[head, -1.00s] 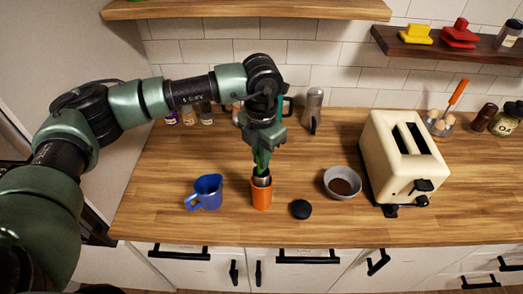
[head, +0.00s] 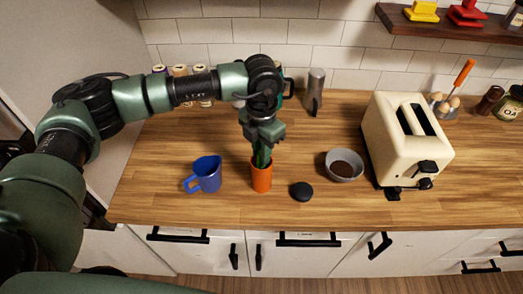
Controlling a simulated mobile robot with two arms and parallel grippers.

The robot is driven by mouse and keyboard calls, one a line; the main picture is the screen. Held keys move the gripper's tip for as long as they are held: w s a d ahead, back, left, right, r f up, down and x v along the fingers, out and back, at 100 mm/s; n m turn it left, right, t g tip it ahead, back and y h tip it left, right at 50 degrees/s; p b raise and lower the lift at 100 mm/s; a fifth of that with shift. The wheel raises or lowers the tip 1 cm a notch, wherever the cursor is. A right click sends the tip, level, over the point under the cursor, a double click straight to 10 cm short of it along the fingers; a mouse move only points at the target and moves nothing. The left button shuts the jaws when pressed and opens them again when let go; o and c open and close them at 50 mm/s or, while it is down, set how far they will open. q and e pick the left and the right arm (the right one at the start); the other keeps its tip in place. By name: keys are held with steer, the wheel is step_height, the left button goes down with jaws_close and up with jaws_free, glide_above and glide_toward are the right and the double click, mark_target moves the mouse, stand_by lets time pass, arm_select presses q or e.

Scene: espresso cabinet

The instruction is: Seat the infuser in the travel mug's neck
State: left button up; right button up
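The orange travel mug (head: 261,180) stands upright on the wooden counter, just right of the blue mug. My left gripper (head: 262,157) points down at its mouth, its narrow green fingers close together. The fingertips reach the mug's rim. The infuser is hidden by the fingers and the mug wall; the metal piece seen earlier under the fingers is out of sight, and the fingers appear still closed on it. I cannot tell how deep it sits. My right gripper is not in view.
A blue mug (head: 208,175) stands left of the travel mug. A black round lid (head: 301,191) and a grey bowl (head: 344,176) with dark contents lie to the right, then a cream toaster (head: 396,150). A metal canister (head: 315,92) stands behind. The front counter strip is clear.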

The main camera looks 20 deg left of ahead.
arm_select(q)
steer(key=shift+o, duration=1)
steer(key=shift+b, duration=0.5)
